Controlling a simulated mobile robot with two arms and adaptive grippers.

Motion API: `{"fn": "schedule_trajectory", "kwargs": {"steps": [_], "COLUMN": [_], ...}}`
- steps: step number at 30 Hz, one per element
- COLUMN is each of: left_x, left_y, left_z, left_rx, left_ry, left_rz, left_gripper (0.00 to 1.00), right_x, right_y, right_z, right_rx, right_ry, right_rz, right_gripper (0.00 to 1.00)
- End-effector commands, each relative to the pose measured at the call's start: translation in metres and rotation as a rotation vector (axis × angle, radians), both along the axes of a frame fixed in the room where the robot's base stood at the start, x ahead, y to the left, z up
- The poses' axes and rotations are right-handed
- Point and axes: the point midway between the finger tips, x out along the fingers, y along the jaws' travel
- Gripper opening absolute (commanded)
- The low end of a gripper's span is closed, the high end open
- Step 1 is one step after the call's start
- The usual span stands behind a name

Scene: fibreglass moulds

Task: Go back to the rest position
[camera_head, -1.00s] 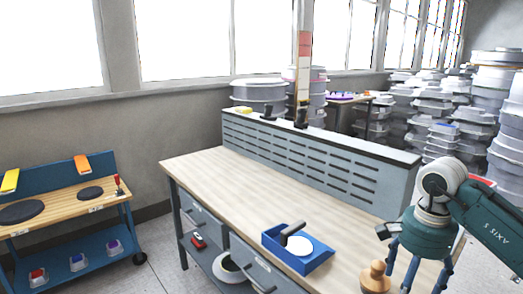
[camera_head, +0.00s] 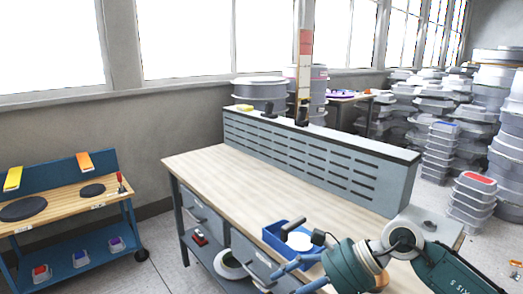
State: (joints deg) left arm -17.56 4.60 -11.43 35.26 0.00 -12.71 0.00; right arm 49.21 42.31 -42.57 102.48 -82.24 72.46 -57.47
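My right gripper (camera_head: 286,281) reaches in from the right over the front edge of the wooden workbench (camera_head: 215,165). Its blue-grey fingers point left and are spread apart, with nothing seen between them. The fingers and wrist are in front of the lower part of a blue tray (camera_head: 272,238) on the bench. A white disc (camera_head: 300,241) and a dark-handled tool (camera_head: 291,227) lie in the tray. A wooden knob-shaped piece is mostly hidden behind my wrist. My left gripper is not in view.
A grey slotted panel (camera_head: 310,155) runs along the bench's back. The bench's left and middle are clear. A blue cart (camera_head: 75,255) with a wooden top stands at left. Stacks of grey moulds (camera_head: 430,150) fill the back right.

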Motion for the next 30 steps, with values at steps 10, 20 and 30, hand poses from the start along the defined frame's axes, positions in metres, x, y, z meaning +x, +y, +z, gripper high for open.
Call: {"fn": "schedule_trajectory", "kwargs": {"steps": [10, 20, 30], "left_x": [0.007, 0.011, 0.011], "left_y": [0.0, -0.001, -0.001], "left_z": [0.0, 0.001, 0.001], "left_rx": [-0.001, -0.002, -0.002], "left_ry": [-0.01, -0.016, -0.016], "left_rz": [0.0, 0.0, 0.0], "left_gripper": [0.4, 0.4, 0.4], "right_x": [0.013, 0.069, -0.054], "right_y": [0.067, -0.105, -0.169], "right_z": [0.166, 0.048, -0.154], "right_rx": [1.216, 2.041, -1.523], "right_ry": [0.679, 1.54, -1.317], "right_rz": [-0.494, -1.299, 1.416], "right_gripper": [0.82, 0.82, 0.82]}}
